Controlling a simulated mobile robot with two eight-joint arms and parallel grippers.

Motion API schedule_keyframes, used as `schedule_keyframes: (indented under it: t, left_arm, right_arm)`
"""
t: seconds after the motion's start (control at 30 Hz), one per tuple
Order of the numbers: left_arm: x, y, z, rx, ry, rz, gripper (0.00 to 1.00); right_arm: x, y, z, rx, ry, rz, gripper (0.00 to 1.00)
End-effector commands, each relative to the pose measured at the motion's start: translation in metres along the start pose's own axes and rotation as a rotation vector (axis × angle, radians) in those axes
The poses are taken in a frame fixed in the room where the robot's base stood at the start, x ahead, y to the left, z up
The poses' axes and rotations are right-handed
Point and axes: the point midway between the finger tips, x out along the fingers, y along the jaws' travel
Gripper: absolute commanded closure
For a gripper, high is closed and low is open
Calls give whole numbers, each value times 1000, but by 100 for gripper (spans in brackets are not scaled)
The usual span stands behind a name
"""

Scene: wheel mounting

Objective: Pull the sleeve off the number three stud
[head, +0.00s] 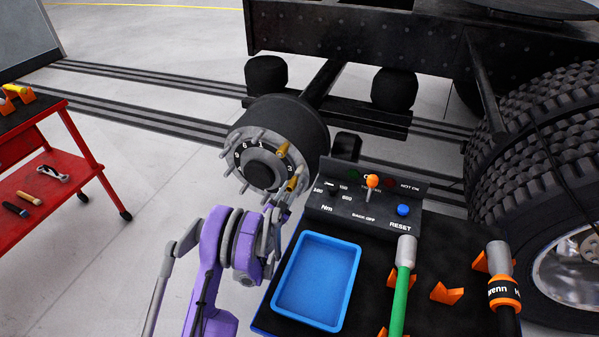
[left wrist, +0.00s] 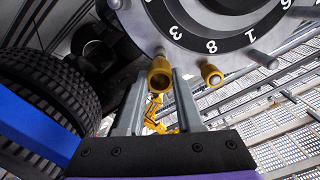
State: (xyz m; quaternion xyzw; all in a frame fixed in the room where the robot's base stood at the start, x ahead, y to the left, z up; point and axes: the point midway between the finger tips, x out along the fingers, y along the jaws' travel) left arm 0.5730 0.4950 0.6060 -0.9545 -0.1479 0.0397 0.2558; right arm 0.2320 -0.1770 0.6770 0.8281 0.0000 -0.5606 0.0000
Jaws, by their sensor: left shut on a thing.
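The wheel hub (head: 262,170) faces me with a ring of studs around numbered marks. Two brass sleeves show on it: an upper one (head: 282,150) and a lower one (head: 293,183) just below the number 3. My left gripper (head: 285,203) is at the lower sleeve. In the left wrist view, my left gripper's fingers (left wrist: 158,100) are shut on a brass sleeve (left wrist: 160,77) below the 3. The other sleeve (left wrist: 211,73) sits on a stud beside it, below the 8, outside the fingers. The stud inside the held sleeve is hidden. My right gripper is not in view.
An empty blue tray (head: 276,288) lies on the black bench right of my left arm. A control box (head: 360,200), a green-handled tool (head: 401,290) and a black-and-orange tool (head: 503,290) are farther right. A red cart (head: 70,195) stands left. A large tyre (head: 535,140) is at the right.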

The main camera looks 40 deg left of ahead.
Motion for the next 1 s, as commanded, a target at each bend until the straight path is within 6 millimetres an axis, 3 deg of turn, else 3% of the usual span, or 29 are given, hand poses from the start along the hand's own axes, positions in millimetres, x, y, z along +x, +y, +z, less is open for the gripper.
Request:
schedule_keyframes:
  t: [1.0]
  left_arm:
    - [-49, 0, 0, 0, 1, 0, 100]
  right_arm:
    - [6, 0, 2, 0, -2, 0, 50]
